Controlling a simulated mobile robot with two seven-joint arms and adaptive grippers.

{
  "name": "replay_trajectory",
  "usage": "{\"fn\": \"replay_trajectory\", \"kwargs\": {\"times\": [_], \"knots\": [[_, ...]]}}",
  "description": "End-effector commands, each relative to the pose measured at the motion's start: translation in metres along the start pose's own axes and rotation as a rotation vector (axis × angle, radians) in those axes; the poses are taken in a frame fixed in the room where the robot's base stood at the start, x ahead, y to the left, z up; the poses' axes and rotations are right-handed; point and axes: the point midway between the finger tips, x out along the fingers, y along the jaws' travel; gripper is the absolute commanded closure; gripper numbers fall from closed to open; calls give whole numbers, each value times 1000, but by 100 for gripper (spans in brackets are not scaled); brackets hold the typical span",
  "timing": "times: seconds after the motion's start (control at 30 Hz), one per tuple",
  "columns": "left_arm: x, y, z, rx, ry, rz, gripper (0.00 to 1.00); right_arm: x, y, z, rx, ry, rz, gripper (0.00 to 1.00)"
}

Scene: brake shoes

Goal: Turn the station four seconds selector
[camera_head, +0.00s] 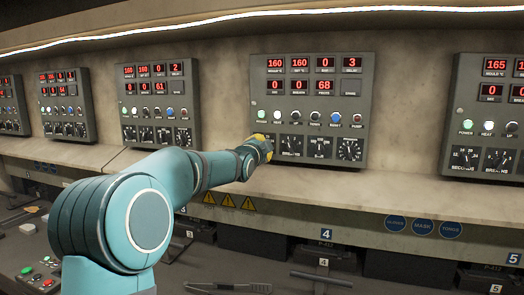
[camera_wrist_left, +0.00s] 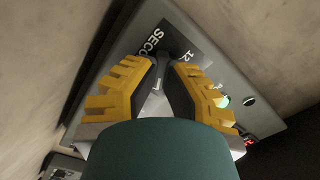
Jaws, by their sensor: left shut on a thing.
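The station four panel (camera_head: 312,110) is the grey box in the middle of the head view, above the blue 4 label (camera_head: 326,234). My left gripper (camera_head: 264,143) is at its lower left corner and hides the seconds selector there. In the left wrist view the dark dial plate (camera_wrist_left: 182,46) shows part of the word SECONDS and the number 12. My left gripper (camera_wrist_left: 160,72) is shut on the selector's knob (camera_wrist_left: 158,76), between its yellow fingers. The knob's exact pointing is hard to read. My right gripper is not in view.
Other dials, such as the breaths dial (camera_head: 291,146), sit right of the gripper. A row of lamps and buttons (camera_head: 314,116) is just above. Similar panels stand left (camera_head: 158,103) and right (camera_head: 490,115). A ledge (camera_head: 370,190) runs below, with tools on the bench under it.

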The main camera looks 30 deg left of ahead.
Motion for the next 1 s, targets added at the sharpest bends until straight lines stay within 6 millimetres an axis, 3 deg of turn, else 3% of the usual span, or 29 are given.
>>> {"fn": "replay_trajectory", "kwargs": {"times": [0.47,0.5,0.57,1.0], "knots": [[0,-3,-2,15,4,-7,100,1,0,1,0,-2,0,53],[0,-3,-2,15,4,-7,81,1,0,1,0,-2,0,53],[0,-3,-2,15,4,-6,60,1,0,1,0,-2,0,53],[-7,-2,-1,14,2,-3,59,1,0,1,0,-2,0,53]]}}
